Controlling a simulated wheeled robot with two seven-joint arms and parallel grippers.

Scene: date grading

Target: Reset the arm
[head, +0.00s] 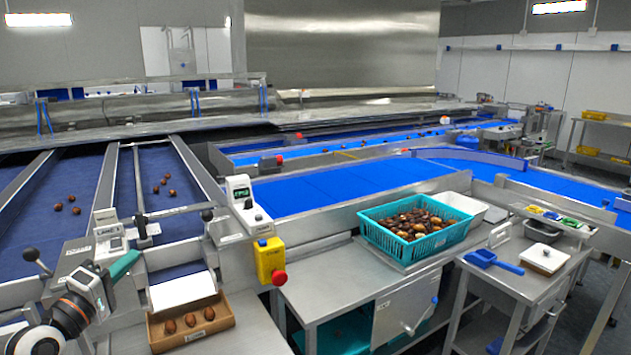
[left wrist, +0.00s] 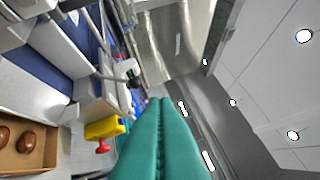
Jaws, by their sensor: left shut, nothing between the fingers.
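My left gripper (head: 124,265) comes in at the lower left of the head view, with its teal fingers pointing up and to the right. The fingers are shut together and empty, as the left wrist view (left wrist: 161,102) also shows. The gripper is raised near the front of the sorting lanes, to the left of a cardboard box (head: 190,338) that holds a few brown dates (head: 190,320). It appears apart from the box. My right gripper is in neither view.
A yellow box with a red stop button (head: 270,262) stands right of the cardboard box. A teal crate of dates (head: 378,246) sits on a steel table. A blue scoop (head: 492,261) lies on a cart at right. Blue conveyor belts (head: 330,190) run behind.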

